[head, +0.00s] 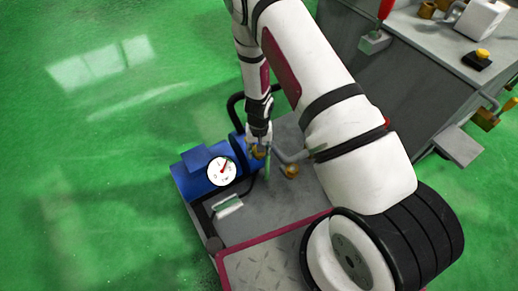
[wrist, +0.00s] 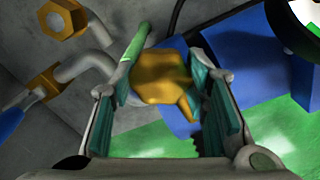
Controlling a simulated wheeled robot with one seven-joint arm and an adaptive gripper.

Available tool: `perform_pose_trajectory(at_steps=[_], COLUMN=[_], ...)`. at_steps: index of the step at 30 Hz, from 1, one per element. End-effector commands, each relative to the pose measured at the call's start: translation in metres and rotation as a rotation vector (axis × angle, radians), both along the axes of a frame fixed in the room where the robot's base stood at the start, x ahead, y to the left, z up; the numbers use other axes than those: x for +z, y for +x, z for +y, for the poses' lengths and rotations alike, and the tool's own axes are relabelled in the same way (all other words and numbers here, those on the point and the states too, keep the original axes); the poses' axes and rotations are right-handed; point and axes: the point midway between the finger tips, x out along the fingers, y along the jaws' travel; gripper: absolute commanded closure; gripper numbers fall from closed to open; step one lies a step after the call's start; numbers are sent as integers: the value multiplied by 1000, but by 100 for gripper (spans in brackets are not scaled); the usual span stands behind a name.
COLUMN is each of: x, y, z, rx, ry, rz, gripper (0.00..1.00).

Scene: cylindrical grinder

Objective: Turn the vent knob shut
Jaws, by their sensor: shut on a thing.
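The brass-yellow vent knob (wrist: 160,76) is between the two teal-padded fingers of my gripper (wrist: 166,102) in the wrist view. My gripper is shut on it. In the head view my gripper (head: 260,143) points down beside the blue pump unit, and only a small brass part of the knob (head: 258,153) shows below the fingers. The fingers hide the knob's sides, and I cannot tell its turn angle.
A round white gauge (head: 222,171) with a red needle sits on the blue unit (head: 190,180). Grey pipes with another brass fitting (head: 291,171) run close to the right of my gripper. A green bar (wrist: 134,42) passes beside the knob. The grey machine (head: 400,90) stands at upper right. Green floor is clear at left.

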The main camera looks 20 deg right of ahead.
Motion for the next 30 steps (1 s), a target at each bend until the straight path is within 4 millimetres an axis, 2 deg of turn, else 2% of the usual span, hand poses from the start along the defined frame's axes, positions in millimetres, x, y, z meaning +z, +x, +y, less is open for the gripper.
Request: perform_pose_trajectory(at_steps=[21, 30], x=[1, 1], y=[0, 0], z=[0, 0], rx=[-680, -917], ry=[0, 0], rz=[0, -1], gripper=[86, 86])
